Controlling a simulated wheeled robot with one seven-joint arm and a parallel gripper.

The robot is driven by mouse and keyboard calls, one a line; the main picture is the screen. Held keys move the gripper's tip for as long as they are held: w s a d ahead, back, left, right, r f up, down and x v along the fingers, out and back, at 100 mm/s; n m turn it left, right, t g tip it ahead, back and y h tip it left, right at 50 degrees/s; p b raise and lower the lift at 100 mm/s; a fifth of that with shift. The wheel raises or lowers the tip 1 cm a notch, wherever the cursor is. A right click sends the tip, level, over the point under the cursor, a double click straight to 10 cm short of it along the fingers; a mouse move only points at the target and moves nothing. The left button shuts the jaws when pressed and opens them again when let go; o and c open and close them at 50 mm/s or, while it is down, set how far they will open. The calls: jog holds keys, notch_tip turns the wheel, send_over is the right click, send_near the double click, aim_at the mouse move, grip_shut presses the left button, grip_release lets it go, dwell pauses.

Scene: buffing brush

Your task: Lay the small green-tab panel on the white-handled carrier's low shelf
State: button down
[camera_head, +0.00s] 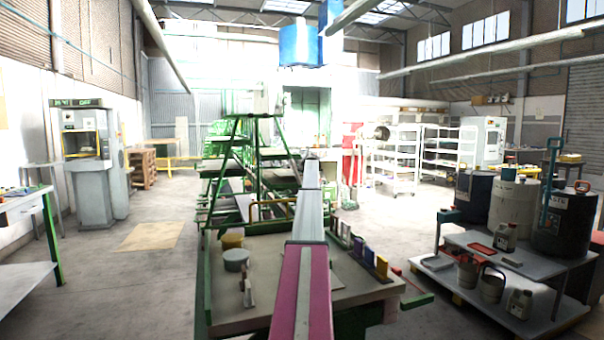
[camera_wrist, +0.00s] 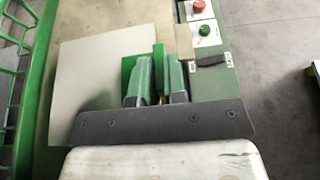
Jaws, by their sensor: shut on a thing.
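My gripper (camera_wrist: 160,85) is shut on the green tab (camera_wrist: 129,70) of a flat light-grey panel (camera_wrist: 90,85) in the wrist view. The panel spreads to the left of and beyond the fingers, above or on a green-edged surface; I cannot tell if they touch. In the head view the gripper and held panel are hidden or too small to make out beyond my arm. White shelved carriers stand at the back right, one nearer (camera_head: 393,163) and one beside it (camera_head: 450,152). I cannot make out which has the white handle.
A workbench (camera_head: 275,262) with coloured-tab pieces (camera_head: 368,250) stands in front. A control box with red button (camera_wrist: 199,6) is right of the fingers.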

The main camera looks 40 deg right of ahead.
jog(key=shift+f, duration=0.85)
jog(key=c, duration=1.2)
grip_release()
jog(key=shift+f, duration=0.1)
jog(key=shift+o, duration=0.2)
jog(key=v, duration=1.2)
